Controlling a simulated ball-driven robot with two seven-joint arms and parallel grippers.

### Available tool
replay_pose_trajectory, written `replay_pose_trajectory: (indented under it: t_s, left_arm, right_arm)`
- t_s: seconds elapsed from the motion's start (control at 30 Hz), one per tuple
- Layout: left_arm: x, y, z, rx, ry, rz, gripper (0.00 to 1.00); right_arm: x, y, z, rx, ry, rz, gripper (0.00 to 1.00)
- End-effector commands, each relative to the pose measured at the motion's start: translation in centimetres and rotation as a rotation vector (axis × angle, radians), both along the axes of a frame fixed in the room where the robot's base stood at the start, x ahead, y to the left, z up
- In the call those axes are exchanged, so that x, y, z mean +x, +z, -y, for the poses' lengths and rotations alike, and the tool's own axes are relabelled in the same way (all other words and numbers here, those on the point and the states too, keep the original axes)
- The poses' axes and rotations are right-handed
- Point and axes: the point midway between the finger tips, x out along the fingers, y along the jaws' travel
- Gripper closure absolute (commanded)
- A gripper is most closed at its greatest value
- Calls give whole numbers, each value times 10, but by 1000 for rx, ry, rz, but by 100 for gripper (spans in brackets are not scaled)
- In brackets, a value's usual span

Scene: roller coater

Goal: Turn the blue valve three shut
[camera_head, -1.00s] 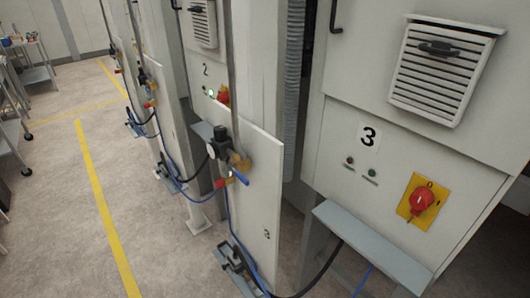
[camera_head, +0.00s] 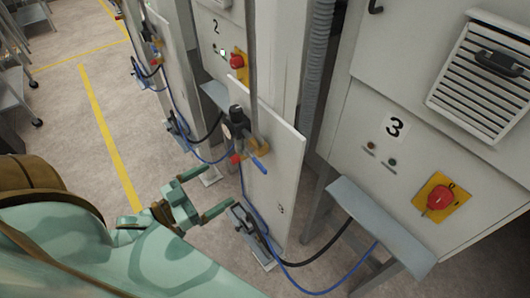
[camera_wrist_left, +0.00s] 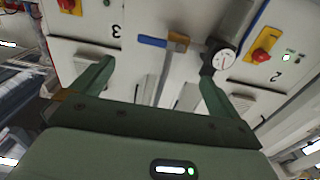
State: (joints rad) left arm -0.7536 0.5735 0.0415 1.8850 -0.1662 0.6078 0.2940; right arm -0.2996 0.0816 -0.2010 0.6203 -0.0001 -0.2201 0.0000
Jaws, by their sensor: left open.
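The blue valve lever (camera_head: 259,164) of station three sits on the pale panel marked 3 (camera_head: 282,160), beside a brass valve body (camera_head: 256,145). In the head view it slants down and right. In the left wrist view the blue lever (camera_wrist_left: 152,41) sticks out left from the brass body (camera_wrist_left: 178,42), roughly across the grey pipe (camera_wrist_left: 164,78). My left gripper (camera_head: 218,187) is open and empty, lower left of the lever in the head view and apart from it. In the left wrist view the lever shows beyond the open fingers (camera_wrist_left: 157,73). My right gripper is out of view.
A round gauge (camera_wrist_left: 223,60) and dark regulator (camera_head: 238,121) are beside the valve. A red rotary switch (camera_head: 439,198) on yellow and a grey shelf (camera_head: 380,225) are at the right. Blue and black hoses hang below. The floor at left is open.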

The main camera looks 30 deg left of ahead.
Motion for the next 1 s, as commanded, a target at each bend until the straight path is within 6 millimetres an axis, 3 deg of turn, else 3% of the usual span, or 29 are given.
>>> replay_pose_trajectory:
  t_s: [0.4,0.6,0.8,1.0]
  left_arm:
    - [93,3,37,4,2,4,0]
    - [126,1,51,4,2,0,0]
    - [140,0,57,6,2,-2,0]
    - [141,0,58,6,2,-3,0]
  right_arm:
    - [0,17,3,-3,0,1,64]
    - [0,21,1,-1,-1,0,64]
    - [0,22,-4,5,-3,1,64]
    - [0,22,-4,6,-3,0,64]
